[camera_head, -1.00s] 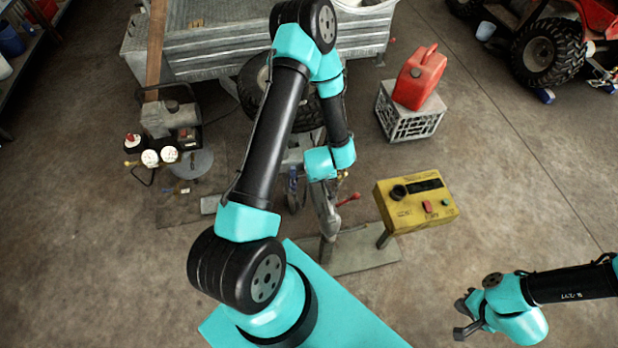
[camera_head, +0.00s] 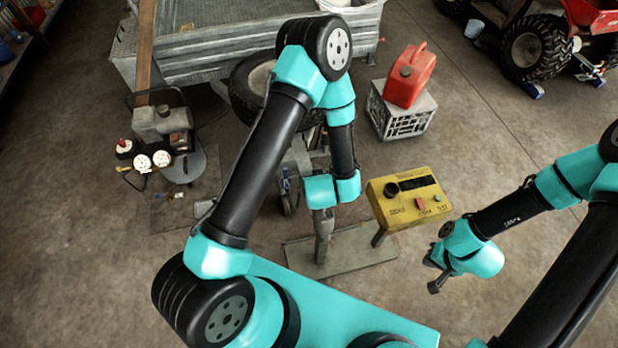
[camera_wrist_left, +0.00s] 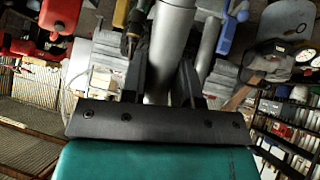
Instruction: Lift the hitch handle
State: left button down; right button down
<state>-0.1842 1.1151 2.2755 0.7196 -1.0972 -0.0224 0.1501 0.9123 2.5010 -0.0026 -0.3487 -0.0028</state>
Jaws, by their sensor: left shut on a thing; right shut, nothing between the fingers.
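My left gripper is under its wrist in the head view, at the trailer's hitch, with its fingers mostly hidden there. In the left wrist view the left gripper (camera_wrist_left: 165,82) is shut around a grey rounded bar, the hitch handle (camera_wrist_left: 171,45). Its far end runs out of the top of that view. In the head view a grey upright hitch part (camera_head: 322,232) shows just below the left wrist, above a steel base plate. My right gripper (camera_head: 433,275) is shut and empty over bare floor at the right.
A yellow control box (camera_head: 408,198) stands close right of the left wrist. The trailer (camera_head: 200,55) is behind, with a red fuel can (camera_head: 410,75) on a crate (camera_head: 398,120) to its right. A compressor (camera_head: 163,125) is at the left.

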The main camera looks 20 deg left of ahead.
pick_arm(q)
jog(key=shift+s+r, duration=0.1)
dwell(0.4)
jog(key=c, duration=0.9)
grip_release()
jog(key=shift+o, duration=0.2)
jog(key=shift+d, duration=0.1)
